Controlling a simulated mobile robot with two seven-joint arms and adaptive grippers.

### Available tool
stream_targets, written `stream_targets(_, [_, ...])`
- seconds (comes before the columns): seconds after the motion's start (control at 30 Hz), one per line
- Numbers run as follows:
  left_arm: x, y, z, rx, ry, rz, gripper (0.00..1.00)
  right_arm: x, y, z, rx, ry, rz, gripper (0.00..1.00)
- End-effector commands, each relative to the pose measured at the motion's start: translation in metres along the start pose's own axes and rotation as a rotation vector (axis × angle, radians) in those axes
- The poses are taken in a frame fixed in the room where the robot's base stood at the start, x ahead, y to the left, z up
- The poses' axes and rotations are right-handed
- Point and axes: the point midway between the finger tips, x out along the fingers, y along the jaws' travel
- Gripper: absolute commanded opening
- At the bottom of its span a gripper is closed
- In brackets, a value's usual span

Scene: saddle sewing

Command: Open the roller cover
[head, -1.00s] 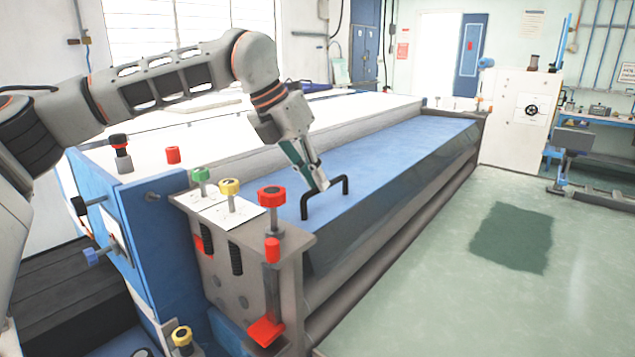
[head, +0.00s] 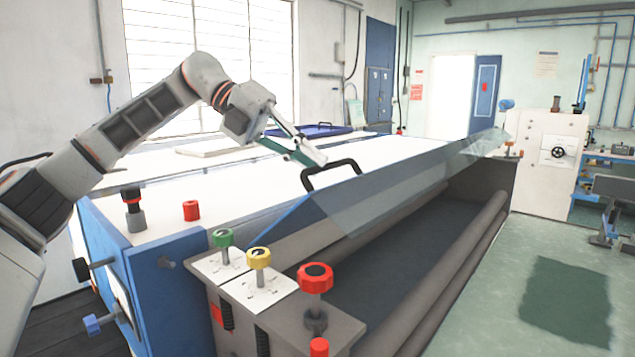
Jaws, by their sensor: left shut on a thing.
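Under the cover, long grey rollers (head: 455,252) and a dark interior (head: 400,238) show. My right gripper is not in view.
Red (head: 315,278), yellow (head: 258,257) and green (head: 223,238) knobs stand on the machine's near end plate. The white machine top (head: 180,200) lies behind the cover. Green floor (head: 500,300) to the right is clear. A white cabinet (head: 545,160) stands at the far end.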

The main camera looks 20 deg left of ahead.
Motion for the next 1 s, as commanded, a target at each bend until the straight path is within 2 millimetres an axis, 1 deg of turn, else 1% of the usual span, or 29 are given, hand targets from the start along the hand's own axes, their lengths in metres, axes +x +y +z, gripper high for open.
stream_targets(0.03, [-0.015,0.002,0.011,-0.021,-0.016,-0.049,0.0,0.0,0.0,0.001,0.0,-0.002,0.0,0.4])
stream_targets(0.2, [-0.051,0.01,0.024,-0.079,-0.013,-0.19,0.0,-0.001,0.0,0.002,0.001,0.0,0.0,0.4])
stream_targets(0.4, [-0.081,0.02,0.03,-0.128,-0.01,-0.314,0.0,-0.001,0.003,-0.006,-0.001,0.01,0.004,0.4])
stream_targets(0.57, [-0.097,0.025,0.033,-0.131,-0.008,-0.327,0.0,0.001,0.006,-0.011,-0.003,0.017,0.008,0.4])
stream_targets(0.7, [-0.105,0.031,0.035,-0.132,-0.008,-0.324,0.0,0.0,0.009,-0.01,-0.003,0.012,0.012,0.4])
stream_targets(1.0, [-0.111,0.038,0.036,-0.133,-0.007,-0.321,0.0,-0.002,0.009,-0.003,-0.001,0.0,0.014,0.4])
